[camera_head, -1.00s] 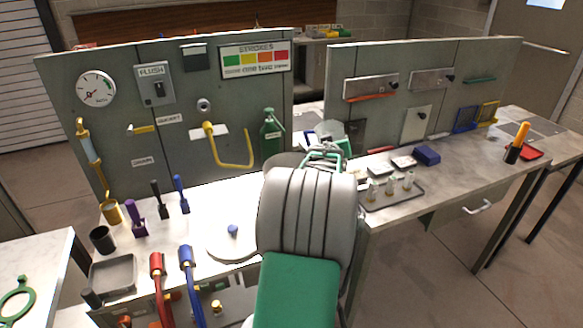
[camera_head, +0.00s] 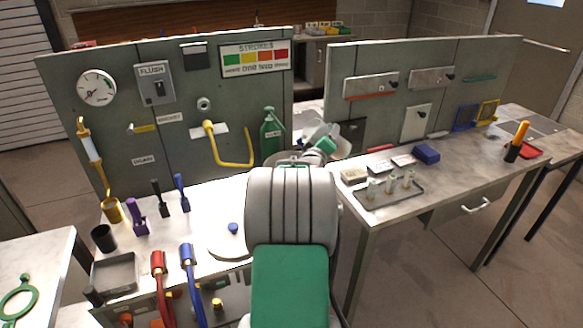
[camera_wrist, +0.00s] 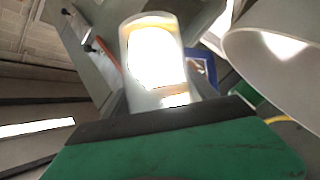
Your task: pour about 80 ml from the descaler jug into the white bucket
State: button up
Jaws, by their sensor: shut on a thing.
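My gripper (camera_head: 325,148) is shut on the descaler jug (camera_head: 315,131), a clear, cylindrical vessel, beyond my arm in the head view. The jug leans to the left there. In the wrist view the jug (camera_wrist: 155,62) stands out beyond the dark jaw edge, with bright glare on its wall; its liquid level cannot be told. The white bucket (camera_wrist: 285,48) is at the upper right of the wrist view, beside the jug and apart from it in the picture. In the head view my arm hides most of the bucket; only its rim (camera_head: 286,158) shows.
A tray with small vials (camera_head: 390,190) and a blue box (camera_head: 426,155) lie on the right bench. Several tools stand at the left.

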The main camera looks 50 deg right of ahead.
jog(key=shift+f+n+h, duration=0.15)
jog(key=shift+n+h, duration=0.25)
jog(key=shift+n, duration=0.5)
jog(key=shift+r, duration=0.25)
jog(key=shift+w+r+n+t+h, duration=0.1)
jog(key=shift+r+n+t+h, duration=0.25)
jog(key=shift+n, duration=0.45)
dwell(1.7)
jog(key=shift+f+m+b, duration=0.55)
jog(key=shift+f+m, duration=0.15)
jog(key=shift+f, duration=0.1)
jog(key=r+m+y+p, duration=0.1)
jog(key=m, duration=0.1)
jog(key=shift+r+m+y+p, duration=0.3)
jog(key=shift+r+y, duration=0.05)
jog(key=shift+r, duration=0.05)
jog(key=shift+f+m, duration=0.2)
jog(key=shift+m, duration=0.2)
jog(key=shift+r+y, duration=0.15)
jog(key=shift+y, duration=0.25)
jog(key=shift+d+m, duration=0.1)
jog(key=shift+m, duration=0.4)
